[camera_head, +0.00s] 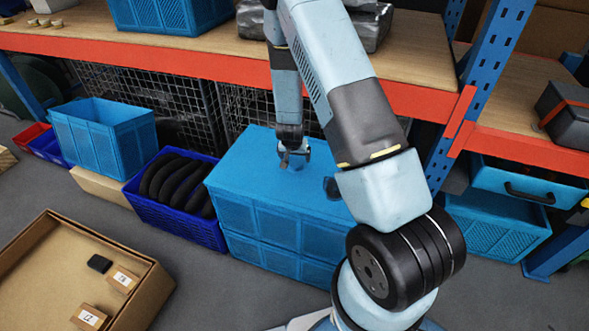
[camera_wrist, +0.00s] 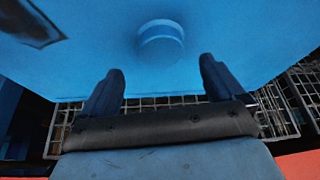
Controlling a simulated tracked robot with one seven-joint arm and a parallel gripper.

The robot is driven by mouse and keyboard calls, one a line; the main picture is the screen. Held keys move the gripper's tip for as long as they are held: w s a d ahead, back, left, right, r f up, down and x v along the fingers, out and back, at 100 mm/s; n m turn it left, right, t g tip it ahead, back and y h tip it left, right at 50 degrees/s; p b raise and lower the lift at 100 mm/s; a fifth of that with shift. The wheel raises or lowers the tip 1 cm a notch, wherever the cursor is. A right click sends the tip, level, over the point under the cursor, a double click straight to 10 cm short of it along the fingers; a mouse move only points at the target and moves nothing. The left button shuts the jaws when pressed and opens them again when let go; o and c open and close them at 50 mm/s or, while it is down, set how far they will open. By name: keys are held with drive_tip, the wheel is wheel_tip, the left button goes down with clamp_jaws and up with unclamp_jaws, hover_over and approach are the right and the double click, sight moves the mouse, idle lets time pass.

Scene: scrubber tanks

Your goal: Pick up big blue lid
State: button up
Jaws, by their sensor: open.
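The big blue lid (camera_head: 250,160) lies flat on top of a large blue crate (camera_head: 275,227) on the floor, in front of the shelf. In the wrist view the blue surface (camera_wrist: 240,35) fills the upper part, with a round blue knob (camera_wrist: 161,40) on it. My gripper (camera_head: 294,160) is over the lid, near its middle. In the wrist view my gripper's (camera_wrist: 160,68) two dark fingers are apart and empty, with the knob just beyond and between them. I cannot tell whether the fingertips touch the lid. My arm covers the lid's right part.
A dark blue bin (camera_head: 175,222) of black curved items stands left of the crate. An open blue crate (camera_head: 103,137) is farther left. The orange shelf beam (camera_head: 225,69) runs close behind the lid. A cardboard box (camera_head: 60,285) lies front left. A blue upright (camera_head: 490,70) stands right.

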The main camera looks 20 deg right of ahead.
sight(295, 162)
drive_tip(key=shift+a+x, duration=0.1)
drive_tip(key=shift+x, duration=1.15)
drive_tip(key=shift+a+x, duration=0.15)
drive_tip(key=shift+x, duration=1.1)
drive_tip(key=c, duration=1.3)
